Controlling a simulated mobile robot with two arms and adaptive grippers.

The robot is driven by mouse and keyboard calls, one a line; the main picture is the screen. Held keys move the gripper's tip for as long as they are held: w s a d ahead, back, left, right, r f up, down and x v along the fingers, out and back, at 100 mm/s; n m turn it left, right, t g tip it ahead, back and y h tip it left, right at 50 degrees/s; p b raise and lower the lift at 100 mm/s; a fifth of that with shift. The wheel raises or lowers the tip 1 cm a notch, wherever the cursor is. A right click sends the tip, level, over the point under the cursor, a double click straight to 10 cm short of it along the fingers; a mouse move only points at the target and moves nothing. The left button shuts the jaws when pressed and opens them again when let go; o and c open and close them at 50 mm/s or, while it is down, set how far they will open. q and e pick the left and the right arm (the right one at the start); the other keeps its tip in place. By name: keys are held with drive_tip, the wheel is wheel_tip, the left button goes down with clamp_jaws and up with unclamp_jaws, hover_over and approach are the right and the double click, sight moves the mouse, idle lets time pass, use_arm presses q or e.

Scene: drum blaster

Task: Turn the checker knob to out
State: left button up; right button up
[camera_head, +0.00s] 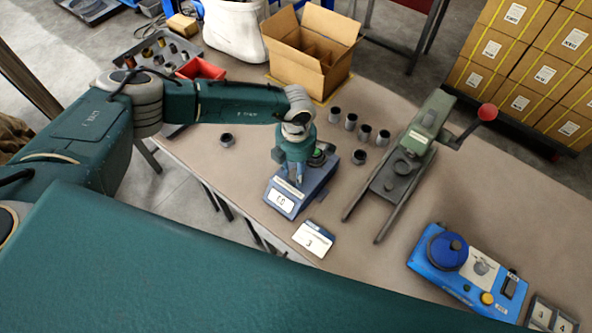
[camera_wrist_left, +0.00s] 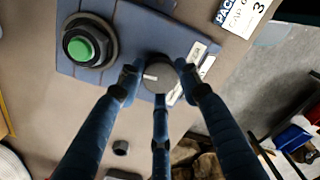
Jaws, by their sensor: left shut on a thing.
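The checker is a blue-grey box (camera_head: 312,190) on the table, with a white label on its front. In the left wrist view its top (camera_wrist_left: 115,32) carries a green round part in a dark ring (camera_wrist_left: 80,47) and a grey round knob (camera_wrist_left: 158,76) with a white mark. My left gripper (camera_head: 294,178) comes down over the checker. In the left wrist view its three blue fingers (camera_wrist_left: 160,84) are closed around the knob. The small plates beside the knob are partly hidden by a finger. My right gripper is not in view.
A card marked 3 (camera_head: 314,240) lies in front of the checker. Several dark cylinders (camera_head: 364,132) stand behind it. A lever press (camera_head: 412,150) is to the right, and a blue machine (camera_head: 468,270) is farther right. An open cardboard box (camera_head: 312,50) stands at the back.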

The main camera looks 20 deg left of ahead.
use_arm(q)
drive_tip(key=n+b, duration=0.1)
drive_tip(key=n, duration=0.3)
drive_tip(key=shift+f+b, duration=0.1)
drive_tip(key=shift+b, duration=0.2)
drive_tip(key=n+b, duration=0.1)
drive_tip(key=n, duration=0.3)
drive_tip(key=shift+n+b, duration=0.3)
drive_tip(key=shift+b, duration=0.05)
drive_tip(key=n+b, duration=0.1)
drive_tip(key=n, duration=0.3)
drive_tip(key=n+b, duration=0.1)
drive_tip(key=n, duration=0.4)
drive_tip(key=n+b, duration=0.1)
drive_tip(key=n, duration=0.3)
drive_tip(key=shift+n, duration=0.3)
drive_tip(key=n, duration=0.3)
drive_tip(key=shift+w+r+n, duration=0.1)
drive_tip(key=shift+r+n, duration=0.1)
drive_tip(key=shift+n, duration=0.1)
drive_tip(key=n, duration=0.4)
drive_tip(key=shift+n+p, duration=0.65)
drive_tip(key=shift+n, duration=1.45)
